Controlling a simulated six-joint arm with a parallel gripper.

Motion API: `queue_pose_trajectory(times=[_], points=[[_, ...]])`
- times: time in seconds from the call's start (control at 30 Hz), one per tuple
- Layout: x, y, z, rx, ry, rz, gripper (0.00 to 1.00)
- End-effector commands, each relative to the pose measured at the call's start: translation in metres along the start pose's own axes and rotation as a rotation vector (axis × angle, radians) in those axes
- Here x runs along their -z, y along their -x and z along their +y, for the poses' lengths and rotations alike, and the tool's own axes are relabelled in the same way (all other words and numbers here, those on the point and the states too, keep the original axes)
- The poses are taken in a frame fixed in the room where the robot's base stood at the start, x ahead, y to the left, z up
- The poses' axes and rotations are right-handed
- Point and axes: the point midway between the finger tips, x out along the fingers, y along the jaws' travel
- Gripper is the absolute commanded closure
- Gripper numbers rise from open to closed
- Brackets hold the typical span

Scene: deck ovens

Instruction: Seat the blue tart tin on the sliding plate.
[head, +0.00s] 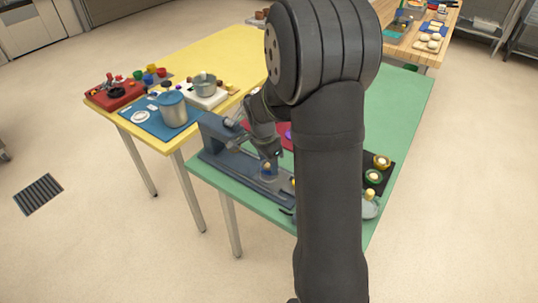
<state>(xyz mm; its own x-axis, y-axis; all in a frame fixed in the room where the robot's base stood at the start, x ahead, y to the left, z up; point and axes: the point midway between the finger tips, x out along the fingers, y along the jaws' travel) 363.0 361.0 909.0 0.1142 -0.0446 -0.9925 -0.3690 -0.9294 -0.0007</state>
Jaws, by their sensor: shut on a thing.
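A blue-grey machine (216,140) with a long low bed stands along the near left edge of the green table. The sliding plate cannot be made out clearly from the bed. My dark arm hides the machine's right end and much of the table's middle.
A dark tray (374,188) with small filled tins lies on the right of the green table (410,105). A magenta-red item is partly hidden behind my arm. A yellow table (215,60) at left holds pots. The far green tabletop is clear.

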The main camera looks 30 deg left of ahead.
Motion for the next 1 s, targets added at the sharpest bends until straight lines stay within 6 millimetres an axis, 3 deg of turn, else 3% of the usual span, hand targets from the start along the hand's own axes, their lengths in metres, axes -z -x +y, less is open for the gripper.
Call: queue_pose_trajectory(times=[0.3, 1.0], points=[[-0.002, -0.015, 0.0, 0.0, 0.0, 0.0, 0.73], [-0.002, -0.015, 0.0, 0.001, 0.0, 0.0, 0.73]])
